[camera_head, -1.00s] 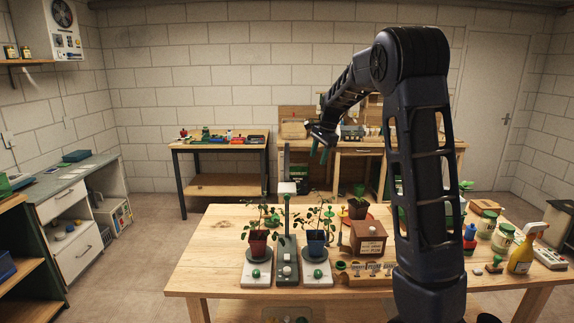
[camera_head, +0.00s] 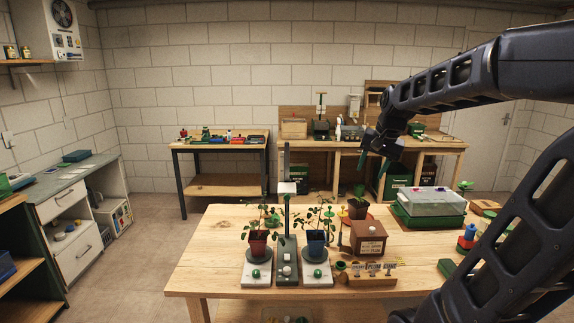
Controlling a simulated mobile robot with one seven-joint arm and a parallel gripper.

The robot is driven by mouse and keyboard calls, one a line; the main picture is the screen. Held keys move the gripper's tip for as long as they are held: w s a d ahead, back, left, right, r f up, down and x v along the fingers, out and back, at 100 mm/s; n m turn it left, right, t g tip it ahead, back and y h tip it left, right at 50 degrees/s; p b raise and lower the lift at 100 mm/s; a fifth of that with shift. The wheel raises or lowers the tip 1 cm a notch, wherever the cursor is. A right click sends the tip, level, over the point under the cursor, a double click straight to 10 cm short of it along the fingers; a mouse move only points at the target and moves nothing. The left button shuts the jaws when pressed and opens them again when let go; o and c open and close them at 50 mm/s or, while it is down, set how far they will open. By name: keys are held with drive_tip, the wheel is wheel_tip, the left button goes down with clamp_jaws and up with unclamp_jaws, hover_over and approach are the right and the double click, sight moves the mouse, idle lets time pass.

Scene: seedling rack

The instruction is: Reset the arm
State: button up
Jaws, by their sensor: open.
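My arm rises from the lower right, bends near the right edge and reaches back to the left. My gripper (camera_head: 372,168) hangs at its end, fingers pointing down, open and empty. My arm covers much of the table's right side.
The wooden table (camera_head: 215,260) holds a red pot plant (camera_head: 258,243), a blue pot plant (camera_head: 315,243), a brown box (camera_head: 368,238), a label rack (camera_head: 366,277) and a clear-lidded tray (camera_head: 430,205). The table's left end is bare. Benches stand along the back wall.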

drive_tip(key=s+d+f+n+h, duration=0.1)
drive_tip(key=s+f+n, duration=0.1)
drive_tip(key=s, duration=0.5)
drive_tip(key=s+d+f+n+t+h, duration=0.1)
drive_tip(key=s+f+n, duration=0.1)
drive_tip(key=s, duration=0.5)
drive_tip(key=shift+s+d+f, duration=0.35)
drive_tip(key=shift+d+f, duration=0.05)
drive_tip(key=shift+f, duration=0.2)
